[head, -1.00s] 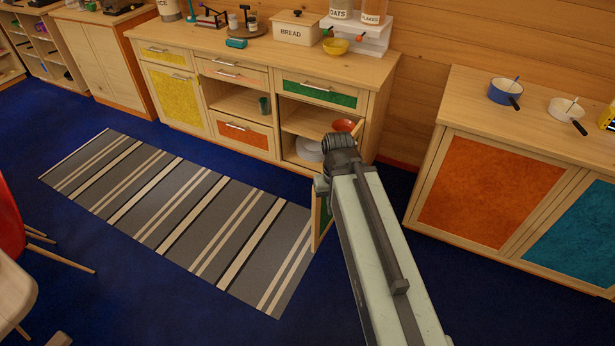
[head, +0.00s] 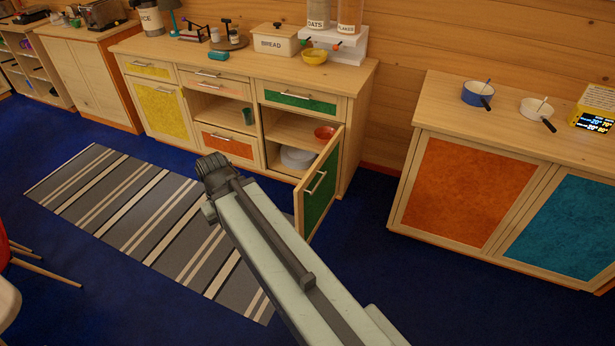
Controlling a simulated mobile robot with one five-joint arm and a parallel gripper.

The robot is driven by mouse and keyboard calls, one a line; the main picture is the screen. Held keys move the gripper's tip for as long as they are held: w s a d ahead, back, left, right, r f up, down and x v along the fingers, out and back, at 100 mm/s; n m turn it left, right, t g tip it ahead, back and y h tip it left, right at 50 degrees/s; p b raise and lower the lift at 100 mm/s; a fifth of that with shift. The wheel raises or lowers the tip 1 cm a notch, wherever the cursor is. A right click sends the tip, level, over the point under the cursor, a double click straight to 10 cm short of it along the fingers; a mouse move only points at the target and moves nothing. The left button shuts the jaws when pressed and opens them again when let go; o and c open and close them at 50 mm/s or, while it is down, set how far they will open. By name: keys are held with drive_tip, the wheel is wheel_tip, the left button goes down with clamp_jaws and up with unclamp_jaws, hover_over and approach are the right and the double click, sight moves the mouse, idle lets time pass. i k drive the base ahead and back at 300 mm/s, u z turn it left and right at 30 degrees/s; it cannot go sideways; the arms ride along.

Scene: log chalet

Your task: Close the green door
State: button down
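The green door (head: 322,193) stands swung open at the right end of the wooden sideboard (head: 352,88). It has a wooden frame, a green panel and a metal bar handle. The cupboard behind it is open and shows a red bowl (head: 325,133) on the upper shelf and white plates (head: 297,158) below. My arm reaches across in front of the door, over the striped rug, and covers the door's lower left part. The dark end of my arm lies left of the door. The gripper's fingers are not visible.
A green drawer (head: 300,100) above the cupboard is shut. A cabinet with orange (head: 465,190) and blue panels stands to the right, with blue floor between. The striped rug (head: 130,210) lies flat on the left. A red chair edge shows at far left.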

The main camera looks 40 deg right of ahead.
sight(316, 193)
drive_tip(key=u, duration=0.05)
drive_tip(key=i, duration=0.95)
drive_tip(key=z, duration=0.1)
